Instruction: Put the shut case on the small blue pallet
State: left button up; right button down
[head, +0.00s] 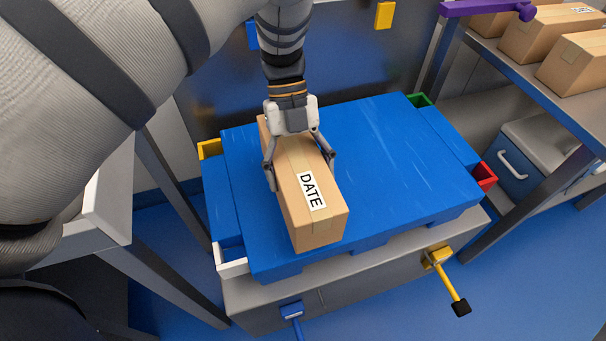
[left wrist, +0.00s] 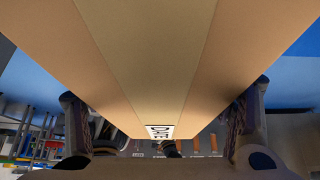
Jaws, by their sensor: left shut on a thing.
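The shut case is a long brown cardboard box (head: 314,228) with a tape strip and a white DATE label. My left gripper (head: 298,170) is shut on it from above, one finger on each long side. The case is over the left part of the small blue pallet (head: 400,165). I cannot tell whether it touches the pallet or hangs just above it. In the left wrist view the case (left wrist: 150,60) fills the middle between the fingers (left wrist: 160,125). My right gripper is not in view.
The pallet lies on a grey cabinet (head: 350,290) with a yellow handle (head: 445,270) at its front. Small coloured bins, one red (head: 484,177), sit at its edges. More brown boxes (head: 545,32) stand on a shelf at upper right. The pallet's right side is clear.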

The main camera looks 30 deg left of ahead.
aim_at(294, 145)
pick_arm(q)
jog(key=shift+w+a+f, duration=0.1)
jog(key=shift+w+f, duration=0.1)
jog(key=shift+w+f+b, duration=0.15)
jog(key=shift+f+b, duration=0.15)
jog(key=shift+f, duration=1.25)
jog(key=shift+f, duration=0.15)
jog(key=o, duration=1.9)
jog(key=shift+o, duration=0.2)
jog(key=v, duration=1.2)
jog(key=shift+a, duration=0.1)
